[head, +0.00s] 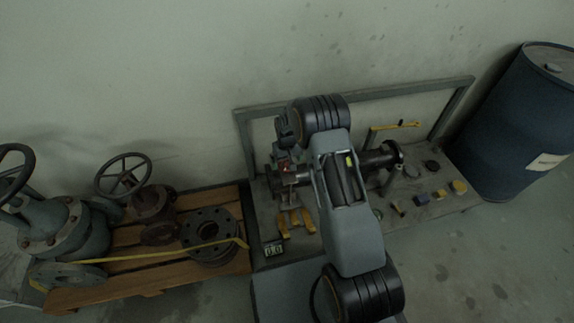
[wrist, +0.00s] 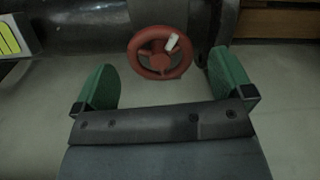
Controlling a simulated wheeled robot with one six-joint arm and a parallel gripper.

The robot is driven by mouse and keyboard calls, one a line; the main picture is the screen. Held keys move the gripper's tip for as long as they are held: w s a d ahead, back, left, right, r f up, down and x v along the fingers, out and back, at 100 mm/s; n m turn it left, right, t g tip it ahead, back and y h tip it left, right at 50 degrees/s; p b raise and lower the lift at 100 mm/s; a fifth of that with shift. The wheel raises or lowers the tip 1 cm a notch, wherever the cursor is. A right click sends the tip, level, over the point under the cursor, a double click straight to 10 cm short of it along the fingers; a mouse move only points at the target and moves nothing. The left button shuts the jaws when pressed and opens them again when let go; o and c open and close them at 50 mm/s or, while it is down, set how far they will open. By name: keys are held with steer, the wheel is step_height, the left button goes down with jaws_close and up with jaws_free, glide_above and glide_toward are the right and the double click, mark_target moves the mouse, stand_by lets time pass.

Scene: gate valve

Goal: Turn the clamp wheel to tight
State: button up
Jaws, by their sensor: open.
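The clamp wheel (wrist: 160,53) is a small red handwheel with spokes and a white mark on its upper right rim. In the wrist view it sits just beyond and between my gripper's fingertips, nearer the right one. My gripper (wrist: 160,80) is open, with two green fingers spread wide and nothing between them that touches. In the head view my arm covers much of the bench, and the wheel and fingers are too small and hidden to make out clearly. A dark pipe (head: 375,159) with a flanged end runs behind my arm.
A pallet (head: 110,282) with valves and a flange (head: 205,226) stands left of the bench (head: 440,205). A blue drum (head: 520,125) stands far right.

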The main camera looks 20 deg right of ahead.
steer(key=shift+f, duration=0.65)
steer(key=c, duration=0.9)
steer(key=shift+c, duration=0.2)
